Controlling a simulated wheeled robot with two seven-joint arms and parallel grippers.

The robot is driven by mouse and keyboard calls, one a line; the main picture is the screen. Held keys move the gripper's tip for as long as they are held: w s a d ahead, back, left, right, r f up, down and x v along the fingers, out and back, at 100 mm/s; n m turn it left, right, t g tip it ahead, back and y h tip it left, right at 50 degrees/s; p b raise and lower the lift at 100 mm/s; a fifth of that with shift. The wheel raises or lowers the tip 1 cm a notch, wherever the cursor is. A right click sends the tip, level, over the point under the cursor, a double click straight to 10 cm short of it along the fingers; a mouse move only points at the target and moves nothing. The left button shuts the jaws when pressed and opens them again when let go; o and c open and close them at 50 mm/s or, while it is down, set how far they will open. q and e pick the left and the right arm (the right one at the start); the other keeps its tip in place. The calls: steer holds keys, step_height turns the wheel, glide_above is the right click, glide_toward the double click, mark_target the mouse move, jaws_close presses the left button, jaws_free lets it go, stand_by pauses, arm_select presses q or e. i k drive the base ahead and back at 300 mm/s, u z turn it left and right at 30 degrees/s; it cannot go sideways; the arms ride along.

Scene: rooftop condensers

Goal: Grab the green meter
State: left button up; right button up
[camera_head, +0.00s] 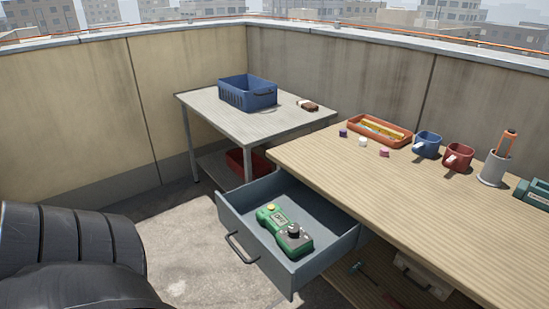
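The green meter (285,231) lies in an open grey drawer (270,258) under the left end of the wooden workbench (420,205). It has a small display, a yellow part at its far end and a black knob at its near end. The drawer is pulled out and its handle faces the lower left. A dark part of my own arm fills the lower left corner. Neither of my grippers shows in the head view.
On the workbench are an orange tray (407,137), small caps, a blue mug (427,145), a red mug (458,157) and a grey cup (493,170). A side table (215,113) holds a blue basket (247,96). Floor left of the drawer is clear.

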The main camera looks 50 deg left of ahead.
mark_target(276, 221)
steer(key=u, duration=1.25)
steer(key=i, duration=0.45)
steer(key=z, duration=0.05)
